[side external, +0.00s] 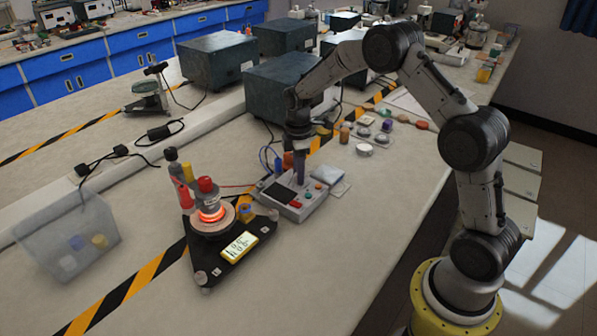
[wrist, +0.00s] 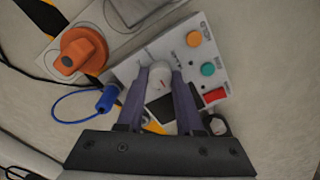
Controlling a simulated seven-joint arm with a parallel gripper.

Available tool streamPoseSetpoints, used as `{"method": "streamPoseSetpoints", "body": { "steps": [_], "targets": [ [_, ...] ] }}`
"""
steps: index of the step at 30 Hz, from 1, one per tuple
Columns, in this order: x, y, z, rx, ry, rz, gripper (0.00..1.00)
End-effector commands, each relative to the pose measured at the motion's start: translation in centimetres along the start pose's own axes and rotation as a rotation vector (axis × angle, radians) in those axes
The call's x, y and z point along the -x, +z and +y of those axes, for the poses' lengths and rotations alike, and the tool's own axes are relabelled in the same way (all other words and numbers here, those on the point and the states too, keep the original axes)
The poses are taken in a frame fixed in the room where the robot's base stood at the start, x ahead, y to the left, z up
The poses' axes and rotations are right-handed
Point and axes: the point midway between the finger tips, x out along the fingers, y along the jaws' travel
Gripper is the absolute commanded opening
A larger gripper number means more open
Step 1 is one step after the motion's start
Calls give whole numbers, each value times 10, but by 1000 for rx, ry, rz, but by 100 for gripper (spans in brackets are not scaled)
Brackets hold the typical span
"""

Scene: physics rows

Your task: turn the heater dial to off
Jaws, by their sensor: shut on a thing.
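The heater's control box (side external: 291,203) is light grey and lies on the bench, with a dark display, coloured buttons and a white round dial (wrist: 160,77). My gripper (wrist: 160,85) points down over the box, its two purple fingers on either side of the white dial and shut on it. In the side view my gripper (side external: 299,178) hides the dial. A black triangular heater stand (side external: 240,240) is left of the box, with a glowing orange ring (side external: 211,213) on it. The dial's marks are too small to read.
An orange knob (wrist: 80,55) and a blue plug (wrist: 108,98) with a cable are close to my fingers. Orange (wrist: 194,39) and green (wrist: 208,69) buttons and a red switch (wrist: 214,95) are to the right. A clear bin (side external: 68,235) stands at left. Dark green boxes (side external: 284,92) stand behind.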

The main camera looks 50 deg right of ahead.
Motion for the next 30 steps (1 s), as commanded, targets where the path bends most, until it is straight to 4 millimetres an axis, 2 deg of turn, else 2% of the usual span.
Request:
{"method": "streamPoseSetpoints", "body": {
  "steps": [7,21,22,26,30],
  "targets": [
    [2,0,1,61,3,2,0],
    [2,0,1,73,3,1,0],
    [2,0,1,73,3,1,41],
    [2,0,1,72,3,1,64],
    [1,0,0,71,1,1,66]
  ]
}}
